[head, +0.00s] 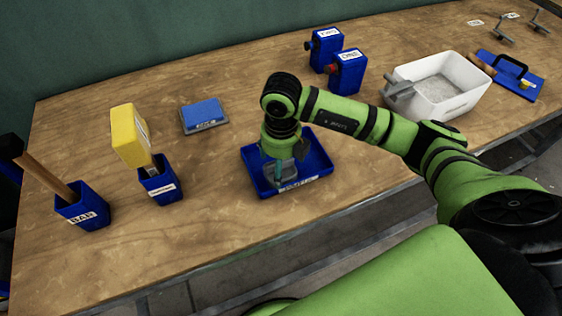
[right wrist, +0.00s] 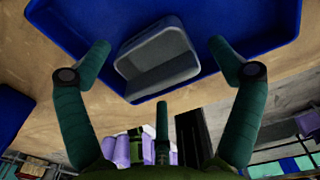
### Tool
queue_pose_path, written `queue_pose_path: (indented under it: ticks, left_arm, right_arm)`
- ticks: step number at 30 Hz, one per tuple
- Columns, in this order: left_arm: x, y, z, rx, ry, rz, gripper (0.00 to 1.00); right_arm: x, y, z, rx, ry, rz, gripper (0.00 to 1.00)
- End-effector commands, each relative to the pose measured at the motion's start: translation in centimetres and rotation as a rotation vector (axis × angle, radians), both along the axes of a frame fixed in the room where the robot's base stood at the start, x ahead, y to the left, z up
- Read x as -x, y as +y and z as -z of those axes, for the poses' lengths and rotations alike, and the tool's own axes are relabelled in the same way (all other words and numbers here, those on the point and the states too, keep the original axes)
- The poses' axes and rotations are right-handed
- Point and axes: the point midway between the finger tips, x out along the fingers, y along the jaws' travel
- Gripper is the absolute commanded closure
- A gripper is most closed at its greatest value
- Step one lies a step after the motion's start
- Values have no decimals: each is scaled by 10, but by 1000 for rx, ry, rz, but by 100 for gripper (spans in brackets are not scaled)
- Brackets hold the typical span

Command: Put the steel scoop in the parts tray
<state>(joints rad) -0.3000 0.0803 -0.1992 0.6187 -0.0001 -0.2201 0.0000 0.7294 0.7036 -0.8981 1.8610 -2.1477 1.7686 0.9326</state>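The blue parts tray (head: 320,160) sits near the front edge of the bench, with a white label on its front. In the right wrist view its blue floor (right wrist: 75,22) fills the top. The grey steel scoop (right wrist: 158,60) lies in the tray, its hollow end facing the camera. In the head view my arm mostly hides it. My right gripper (head: 280,172) is pointed down over the tray. In the right wrist view its two fingers (right wrist: 160,45) are spread, one on either side of the scoop, with gaps showing. My left gripper is not in view.
A white tub (head: 455,103) of grey material has a grey piece (head: 400,90) on its rim. Blue boxes (head: 347,72) stand behind the tray. A blue pad (head: 204,115) and blue holders (head: 158,187) (head: 83,212) stand left. Bench between pad and tray is clear.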

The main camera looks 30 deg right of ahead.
Motion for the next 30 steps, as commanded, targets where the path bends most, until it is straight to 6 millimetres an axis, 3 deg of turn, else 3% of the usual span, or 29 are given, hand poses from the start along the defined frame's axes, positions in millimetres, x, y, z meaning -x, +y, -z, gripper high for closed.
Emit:
queue_pose_path:
  ticks: [9, 24, 30]
  left_arm:
    - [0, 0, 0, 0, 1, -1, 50]
    - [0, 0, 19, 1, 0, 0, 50]
    - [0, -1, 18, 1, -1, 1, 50]
  right_arm:
    - [-1, 0, -9, -1, -4, 0, 8]
    - [-1, -1, -110, 1, -6, 0, 8]
    - [0, -1, -122, 1, -1, 0, 8]
